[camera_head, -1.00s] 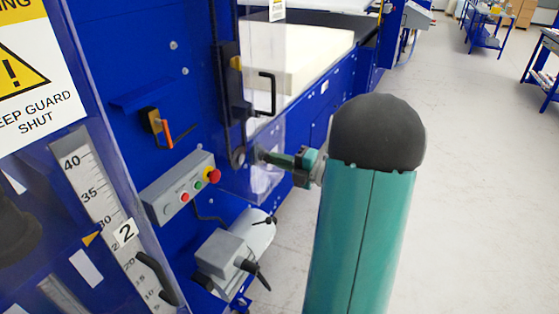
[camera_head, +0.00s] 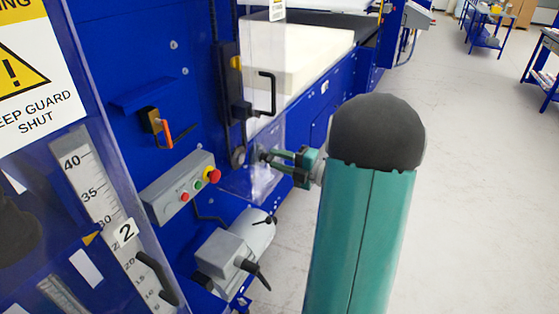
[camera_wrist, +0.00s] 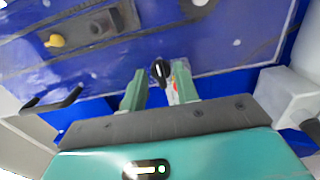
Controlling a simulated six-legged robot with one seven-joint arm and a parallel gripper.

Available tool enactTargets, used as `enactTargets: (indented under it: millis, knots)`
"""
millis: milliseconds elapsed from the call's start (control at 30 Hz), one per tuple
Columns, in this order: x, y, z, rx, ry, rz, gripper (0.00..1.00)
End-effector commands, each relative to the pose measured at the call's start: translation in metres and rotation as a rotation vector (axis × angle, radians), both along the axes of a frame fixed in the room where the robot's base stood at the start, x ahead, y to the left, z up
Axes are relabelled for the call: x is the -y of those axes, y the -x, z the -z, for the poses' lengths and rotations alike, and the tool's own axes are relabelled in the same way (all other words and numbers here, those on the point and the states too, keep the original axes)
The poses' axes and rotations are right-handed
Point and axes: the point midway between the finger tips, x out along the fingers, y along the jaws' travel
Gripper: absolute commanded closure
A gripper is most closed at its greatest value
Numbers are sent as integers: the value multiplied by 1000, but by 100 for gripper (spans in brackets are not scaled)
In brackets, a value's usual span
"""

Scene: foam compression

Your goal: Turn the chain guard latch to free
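The chain guard is a clear panel (camera_head: 292,125) on the blue machine, with a black handle (camera_head: 267,92). A small dark knob, which looks like the latch, sits low on the panel (camera_wrist: 160,72). My gripper (camera_head: 272,155) reaches the lower panel from the right. In the wrist view, its two green fingers (camera_wrist: 160,84) stand apart, one on each side of the knob, with gaps showing. I cannot tell whether the fingertips touch the panel. The knob is small and partly hidden by the fingers in the head view.
A grey control box (camera_head: 182,185) with buttons and a red stop knob is left of my gripper. A grey motor (camera_head: 235,245) is below. A foam block (camera_head: 300,58) lies behind the guard. An orange-handled switch (camera_head: 158,127) is upper left.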

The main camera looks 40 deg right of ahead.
Motion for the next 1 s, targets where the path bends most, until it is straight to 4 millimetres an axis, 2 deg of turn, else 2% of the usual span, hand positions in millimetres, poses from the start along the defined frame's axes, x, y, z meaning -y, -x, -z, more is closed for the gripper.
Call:
enactTargets:
  millis: [167,267,700,833,1000]
  knots:
    - [2,3,0,-1,0,1,69]
    - [6,13,0,-1,0,3,69]
    - [37,100,0,-1,1,5,69]
    - [43,119,0,0,0,3,69]
    - [46,129,0,0,0,1,69]
